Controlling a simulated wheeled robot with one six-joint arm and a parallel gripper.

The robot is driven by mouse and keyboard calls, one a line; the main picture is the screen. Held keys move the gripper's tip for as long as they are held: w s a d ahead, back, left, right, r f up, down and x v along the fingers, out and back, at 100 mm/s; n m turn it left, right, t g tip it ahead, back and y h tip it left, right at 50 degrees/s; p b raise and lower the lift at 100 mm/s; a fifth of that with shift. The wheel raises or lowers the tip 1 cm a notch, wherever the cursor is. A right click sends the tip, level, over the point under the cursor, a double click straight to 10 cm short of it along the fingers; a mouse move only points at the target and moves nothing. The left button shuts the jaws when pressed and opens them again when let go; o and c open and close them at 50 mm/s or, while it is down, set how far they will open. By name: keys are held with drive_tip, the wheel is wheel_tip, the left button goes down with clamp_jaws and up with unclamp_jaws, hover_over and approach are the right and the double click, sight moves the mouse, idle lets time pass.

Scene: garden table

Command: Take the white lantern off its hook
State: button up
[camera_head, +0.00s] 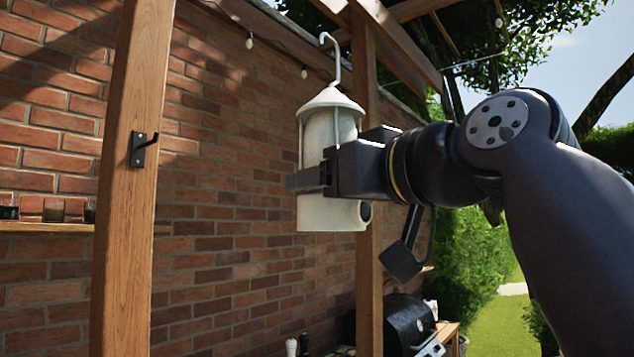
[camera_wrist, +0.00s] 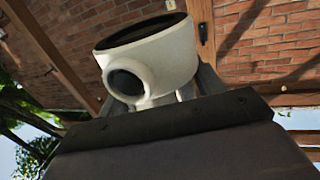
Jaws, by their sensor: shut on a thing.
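The white lantern (camera_head: 326,213) has a pointed cap, a glass-like middle and a wire hanger on top. It is upright in mid-air in the head view, with its round side opening facing right. My gripper (camera_head: 308,178) is shut around the lantern's middle from the right. The wrist view shows the lantern's base (camera_wrist: 150,55) and round opening close up. The black hook (camera_head: 143,148) on the wooden post is empty, well left of the lantern. It also shows in the wrist view (camera_wrist: 203,34). The lantern's wire hanger touches nothing that I can see.
The wooden post (camera_head: 128,220) stands left of the lantern, and another post (camera_head: 369,260) stands behind it. A brick wall (camera_head: 230,160) runs along the back. A shelf (camera_head: 50,227) with small glasses is at the left. A black grill (camera_head: 408,322) stands low behind.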

drive_tip(key=shift+w+d, duration=0.8)
drive_tip(key=shift+w, duration=0.15)
